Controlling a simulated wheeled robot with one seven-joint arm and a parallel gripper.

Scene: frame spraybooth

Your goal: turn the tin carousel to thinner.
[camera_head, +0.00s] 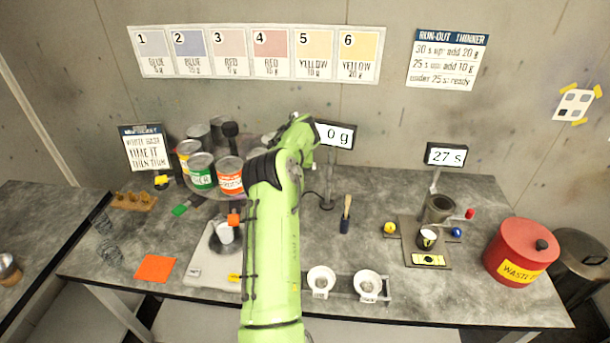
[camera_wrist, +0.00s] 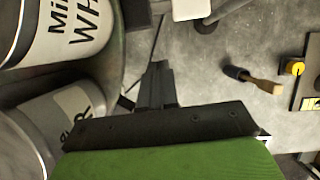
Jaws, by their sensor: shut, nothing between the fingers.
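The tin carousel (camera_head: 207,192) stands at the back left of the bench, carrying several tins. In the wrist view, a large tin with "WH" lettering (camera_wrist: 80,30) and a grey-labelled tin (camera_wrist: 65,112) lie left of my gripper (camera_wrist: 156,72). My gripper is shut and empty, close beside these tins; I cannot tell whether it touches the carousel. The thinner label is not clearly readable.
A brush (camera_head: 346,215) stands right of my arm. A display reading 0 g (camera_head: 335,135) is behind it. A red waste bin (camera_head: 521,250) is at the right.

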